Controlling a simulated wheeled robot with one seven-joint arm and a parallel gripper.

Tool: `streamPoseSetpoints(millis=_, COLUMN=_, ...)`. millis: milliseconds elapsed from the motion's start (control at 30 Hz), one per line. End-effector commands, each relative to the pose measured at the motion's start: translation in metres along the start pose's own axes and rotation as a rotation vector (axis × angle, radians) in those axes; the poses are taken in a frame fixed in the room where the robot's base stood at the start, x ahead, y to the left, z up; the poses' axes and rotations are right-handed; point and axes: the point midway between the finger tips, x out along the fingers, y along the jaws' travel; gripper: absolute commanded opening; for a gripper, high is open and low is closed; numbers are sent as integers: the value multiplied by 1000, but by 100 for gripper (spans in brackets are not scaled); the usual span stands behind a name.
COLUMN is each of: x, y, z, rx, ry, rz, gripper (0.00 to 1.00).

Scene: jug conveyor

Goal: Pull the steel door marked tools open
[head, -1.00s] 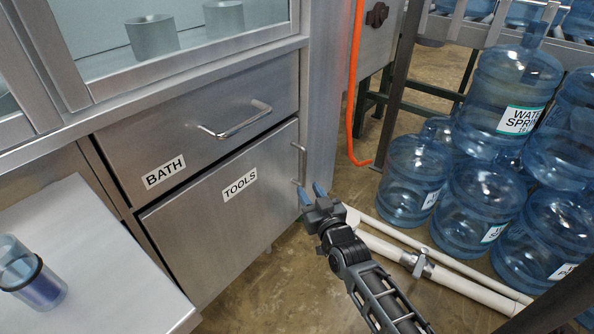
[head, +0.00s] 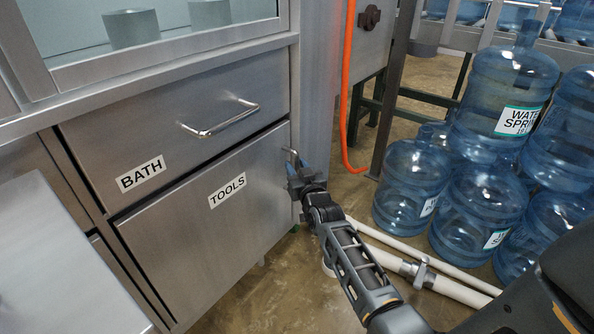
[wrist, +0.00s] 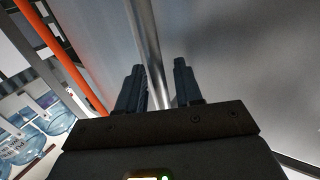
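The steel door (head: 205,235) marked TOOLS (head: 227,190) is shut, below the drawer marked BATH (head: 141,174). Its upright bar handle (head: 290,153) is at the door's right edge and is mostly hidden behind my gripper (head: 301,172) in the head view. In the wrist view the handle (wrist: 147,40) runs between the two dark fingers of my gripper (wrist: 158,68). The fingers are apart, one on each side of the bar, with a clear gap on the right side. The bar appears close to the left finger; I cannot tell if they touch.
White pipes (head: 430,275) lie on the floor right of the cabinet. Stacked blue water jugs (head: 480,200) stand further right. An orange hose (head: 346,90) hangs beside the cabinet. A steel surface (head: 60,265) is at the left front. Some floor before the door is clear.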

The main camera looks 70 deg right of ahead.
Motion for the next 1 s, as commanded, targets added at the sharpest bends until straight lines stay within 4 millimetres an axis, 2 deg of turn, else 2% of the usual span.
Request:
streamPoseSetpoints(millis=200, x=0, y=0, z=0, rx=0, ry=-1, rz=0, gripper=35)
streamPoseSetpoints(millis=567, x=0, y=0, z=0, rx=0, ry=0, rz=0, gripper=1)
streamPoseSetpoints(millis=1000, x=0, y=0, z=0, rx=0, ry=0, rz=0, gripper=0)
